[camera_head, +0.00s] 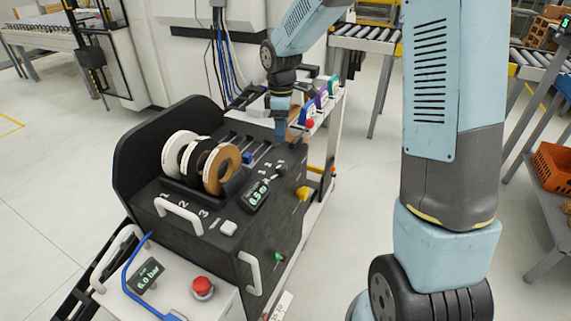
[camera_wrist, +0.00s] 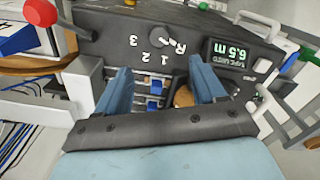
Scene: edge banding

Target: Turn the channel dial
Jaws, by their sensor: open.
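The channel dial (camera_wrist: 158,37) is a small dark knob, hard to pick out against the dark panel in the wrist view. The marks 1, 2, 3 and R curve around its near side. In the head view the dial (camera_head: 280,169) is a small dark shape with pale marks on the machine's sloped top. My gripper (camera_wrist: 160,64) is open with nothing between its two blue fingers. The dial and its marks lie beyond the fingertips, between them in the picture. In the head view my gripper (camera_head: 281,136) points down above the machine's far part; its fingertip gap is unclear.
Three tape rolls (camera_head: 204,162) stand on the machine. A white handle (camera_head: 180,215) and a yellow part (camera_head: 302,193) stick out.

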